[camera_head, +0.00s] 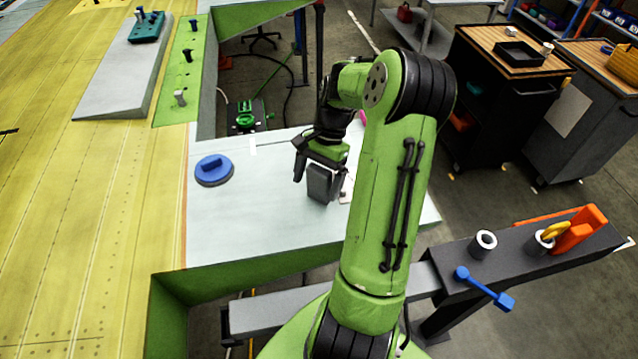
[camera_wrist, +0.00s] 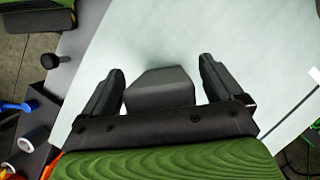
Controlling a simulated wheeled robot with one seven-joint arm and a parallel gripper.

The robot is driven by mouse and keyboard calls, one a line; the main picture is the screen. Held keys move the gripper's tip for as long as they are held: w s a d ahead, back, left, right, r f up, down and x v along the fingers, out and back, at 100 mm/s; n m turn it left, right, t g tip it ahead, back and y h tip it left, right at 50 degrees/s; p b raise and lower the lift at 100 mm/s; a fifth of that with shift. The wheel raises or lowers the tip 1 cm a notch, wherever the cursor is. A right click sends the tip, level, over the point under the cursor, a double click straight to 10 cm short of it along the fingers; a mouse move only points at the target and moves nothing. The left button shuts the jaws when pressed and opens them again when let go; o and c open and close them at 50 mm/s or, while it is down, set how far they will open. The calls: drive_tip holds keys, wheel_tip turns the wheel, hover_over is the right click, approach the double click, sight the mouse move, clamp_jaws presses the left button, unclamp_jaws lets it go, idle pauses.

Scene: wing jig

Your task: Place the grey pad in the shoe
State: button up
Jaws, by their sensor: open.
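A dark grey block, which looks like the grey pad (camera_head: 320,181), stands on the pale work surface in the head view. In the wrist view the grey pad (camera_wrist: 160,90) lies between the two black fingers, with a gap showing on each side. My gripper (camera_head: 317,188) is open and straddles it from above; it also shows in the wrist view (camera_wrist: 160,70). I cannot pick out the shoe with certainty; it may be hidden by the pad, my gripper or my arm.
A blue round piece (camera_head: 213,170) sits left on the pale surface (camera_head: 255,215). A dark rail (camera_head: 520,262) at right carries a white-topped cylinder (camera_head: 482,244), a blue handled tool (camera_head: 484,288) and an orange piece (camera_head: 580,232). Dark carts (camera_head: 500,110) stand behind.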

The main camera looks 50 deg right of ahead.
drive_tip(key=c, duration=1.2)
wheel_tip(320, 180, up, 10)
drive_tip(key=shift+r+p, duration=0.1)
drive_tip(key=shift+p, duration=0.3)
